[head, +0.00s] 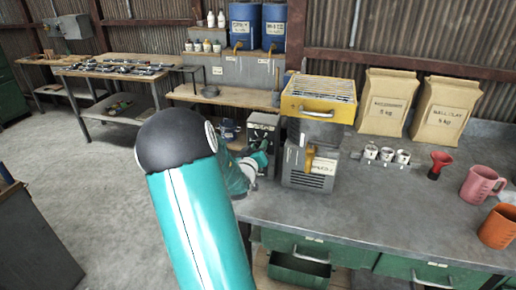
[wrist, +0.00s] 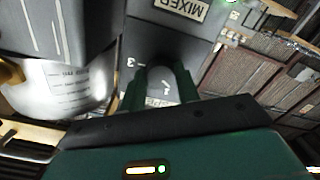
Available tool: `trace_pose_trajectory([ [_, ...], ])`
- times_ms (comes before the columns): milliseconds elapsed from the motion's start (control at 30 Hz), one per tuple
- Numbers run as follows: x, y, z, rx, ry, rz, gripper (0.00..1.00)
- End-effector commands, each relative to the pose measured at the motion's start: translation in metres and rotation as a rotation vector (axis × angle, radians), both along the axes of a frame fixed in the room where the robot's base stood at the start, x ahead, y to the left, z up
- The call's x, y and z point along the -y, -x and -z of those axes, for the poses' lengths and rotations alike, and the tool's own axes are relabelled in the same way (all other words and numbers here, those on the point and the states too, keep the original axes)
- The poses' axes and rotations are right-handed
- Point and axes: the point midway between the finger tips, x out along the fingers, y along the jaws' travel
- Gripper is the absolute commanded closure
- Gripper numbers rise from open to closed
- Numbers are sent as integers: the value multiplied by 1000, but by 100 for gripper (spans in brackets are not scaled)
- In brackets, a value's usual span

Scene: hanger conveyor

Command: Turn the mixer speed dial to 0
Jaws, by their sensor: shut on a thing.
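The mixer control box, a grey panel with a MIXER label (wrist: 181,8), fills the upper middle of the wrist view. In the head view the box (head: 263,122) stands at the bench's left end, partly hidden by my arm. My gripper (wrist: 160,78) is at the panel face, its dark green fingers shut on the speed dial (wrist: 160,66). The dial is mostly hidden between the fingers, and its pointer cannot be read. Scale digits 3 and 1 show on the panel around the fingers. In the head view my gripper (head: 260,160) reaches the front of the box.
A grey machine with a yellow top tray (head: 320,97) stands right beside the box. Paper sacks (head: 385,102), small white cups (head: 387,155), a red funnel (head: 439,163) and a pink jug (head: 481,185) stand farther right. The front bench top is clear.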

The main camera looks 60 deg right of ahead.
Motion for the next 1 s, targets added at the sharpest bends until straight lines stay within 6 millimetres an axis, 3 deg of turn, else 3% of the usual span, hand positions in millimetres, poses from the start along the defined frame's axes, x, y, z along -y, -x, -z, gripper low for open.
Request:
trace_pose_trajectory([
  [500,0,-1,0,-419,67,-2,91],
  [1000,0,0,-1,-544,86,-1,91],
])
